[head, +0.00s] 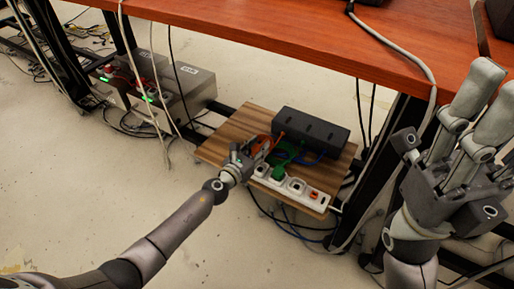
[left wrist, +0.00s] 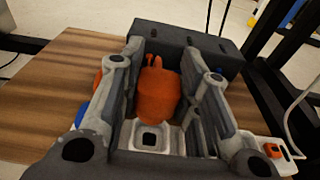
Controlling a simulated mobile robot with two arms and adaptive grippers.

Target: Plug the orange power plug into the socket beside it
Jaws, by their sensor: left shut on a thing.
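The orange plug (left wrist: 158,95) is between the two fingers of my left gripper (head: 256,151), which is shut on it. In the head view the gripper mostly hides it. The white power strip (head: 312,195) lies along the front edge of a wooden board. In the left wrist view an empty socket (left wrist: 150,138) shows just in front of the plug, between the fingers. I cannot tell whether the plug touches the strip. A green plug (head: 278,172) sits in the strip to the right of my gripper. My right gripper (head: 440,120) is raised at the right, open and empty.
A black box (head: 311,131) lies behind the strip on the wooden board (head: 237,122), with orange, green and blue cables around it. The red-brown tabletop (head: 270,32) hangs above. Grey power units (head: 180,88) stand at the left. Loose cables hang nearby.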

